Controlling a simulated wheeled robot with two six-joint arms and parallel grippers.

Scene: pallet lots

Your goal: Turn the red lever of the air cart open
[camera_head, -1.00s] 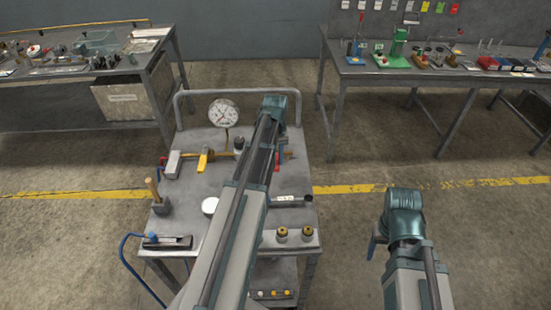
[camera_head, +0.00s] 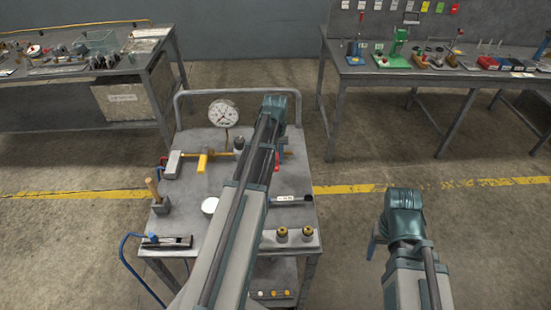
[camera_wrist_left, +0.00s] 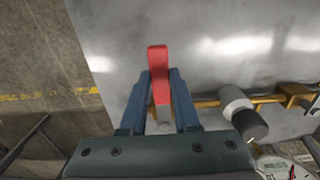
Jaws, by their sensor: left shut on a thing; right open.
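The air cart (camera_head: 296,180) is a grey metal trolley in the middle of the head view. Its red lever (camera_wrist_left: 158,57) shows in the left wrist view, between the blue fingers of my left gripper (camera_wrist_left: 160,78). Those fingers are shut on the lever, and its red end sticks out past them. In the head view my left arm crosses over the cart and hides most of the lever and the fingers. My right gripper (camera_head: 377,243) is off the cart's right side, above the floor, open and with nothing seen in it; its fingers are partly hidden.
Benches stand behind at left and right. The floor right of the cart is clear.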

